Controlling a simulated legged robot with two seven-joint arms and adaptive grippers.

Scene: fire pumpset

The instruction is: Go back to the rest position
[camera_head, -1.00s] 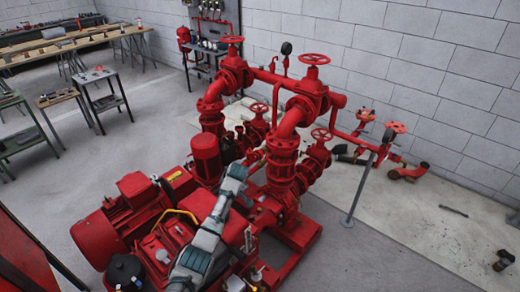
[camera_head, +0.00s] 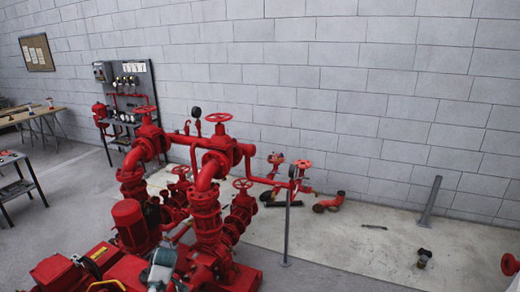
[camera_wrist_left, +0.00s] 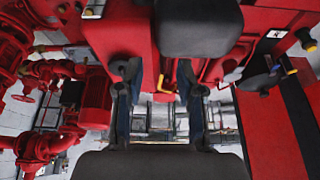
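My left gripper (camera_wrist_left: 160,80) shows in the left wrist view with its two fingers apart and nothing visibly held between them. Red machine surfaces (camera_wrist_left: 128,28) lie beyond the fingers, and a small yellow part shows in the gap. In the head view, a pale grey-green piece of my arm (camera_head: 161,266) shows at the bottom edge over the red fire pumpset (camera_head: 205,200). The gripper itself cannot be made out there. My right gripper is in neither view.
The pumpset's red pipes and handwheels (camera_head: 218,117) rise in front of me. A panel stand (camera_head: 128,90) is by the block wall, with a workbench (camera_head: 38,115) at the left. Loose fittings (camera_head: 330,202) lie on the floor at right, where there is free room.

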